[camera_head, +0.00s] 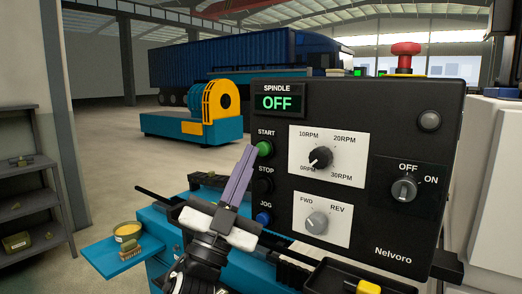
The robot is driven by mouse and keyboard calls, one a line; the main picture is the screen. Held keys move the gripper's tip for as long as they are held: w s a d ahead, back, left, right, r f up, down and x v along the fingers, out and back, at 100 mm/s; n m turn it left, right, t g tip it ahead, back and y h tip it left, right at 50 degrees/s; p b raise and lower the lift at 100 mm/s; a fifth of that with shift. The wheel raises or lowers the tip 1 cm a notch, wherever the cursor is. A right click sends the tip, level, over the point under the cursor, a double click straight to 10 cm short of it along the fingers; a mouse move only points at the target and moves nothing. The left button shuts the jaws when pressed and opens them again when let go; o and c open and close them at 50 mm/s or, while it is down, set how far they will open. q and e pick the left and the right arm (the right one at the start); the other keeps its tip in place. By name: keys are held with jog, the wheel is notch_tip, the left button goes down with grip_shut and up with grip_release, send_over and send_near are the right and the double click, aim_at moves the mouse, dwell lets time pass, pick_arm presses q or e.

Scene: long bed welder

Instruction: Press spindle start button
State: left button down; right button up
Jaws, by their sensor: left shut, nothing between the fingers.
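A dark control panel (370,255) faces me, with a display (278,102) under the word SPINDLE reading OFF. The green START button (265,149) is at the panel's left side, above the black STOP button (263,185) and the blue JOG button (263,218). My left gripper (252,152) is shut and empty, its purple fingers pointing up toward the START button. The fingertips appear right at the button's left edge; I cannot tell whether they touch it. My right gripper is not in view.
The panel also carries an RPM knob (320,157), a FWD/REV knob (317,222), an OFF/ON switch (403,190) and a red mushroom button (405,50) on top. A black tray (335,280) sits below. A blue side shelf (105,256) holds small items.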

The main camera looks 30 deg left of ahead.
pick_arm(q)
jog(key=shift+w, duration=0.15)
dwell(0.5)
jog(key=shift+w, duration=0.3)
jog(key=shift+w+d, duration=0.1)
jog(key=shift+w, duration=0.4)
dwell(0.6)
dwell(0.4)
jog(key=shift+s, duration=0.95)
jog(key=shift+s, duration=0.1)
jog(key=shift+s+a+p, duration=0.15)
jog(key=shift+s+p, duration=0.05)
jog(key=shift+s, duration=1)
jog(key=shift+s+a+p, duration=0.15)
jog(key=shift+s+p, duration=0.05)
jog(key=shift+s, duration=1)
